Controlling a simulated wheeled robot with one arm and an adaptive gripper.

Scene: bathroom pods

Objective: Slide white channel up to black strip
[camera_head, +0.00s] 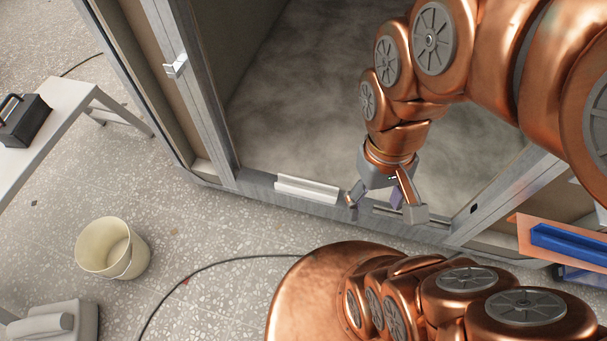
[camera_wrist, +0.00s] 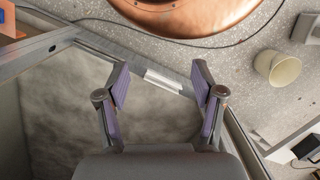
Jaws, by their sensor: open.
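The white channel (camera_head: 307,189) is a short, light piece lying lengthwise on the grey metal sill at the front of the pod. In the wrist view the white channel (camera_wrist: 163,81) shows between and beyond my fingers. My gripper (camera_head: 384,208) is open and empty, over the sill to the right of the channel and apart from it in the head view. In the wrist view my gripper (camera_wrist: 160,80) has its two purple-padded fingers spread wide. A thin strip lies along the sill around my gripper, partly hidden by the fingers; I cannot tell whether it is the black strip.
The sill (camera_head: 255,186) runs between a left upright (camera_head: 205,95) and a lower right frame. A white clip (camera_head: 176,66) sits on the left upright. A cream bucket (camera_head: 112,247) and a cable stand on the open floor. A bench with a black toolbox (camera_head: 22,120) is at left.

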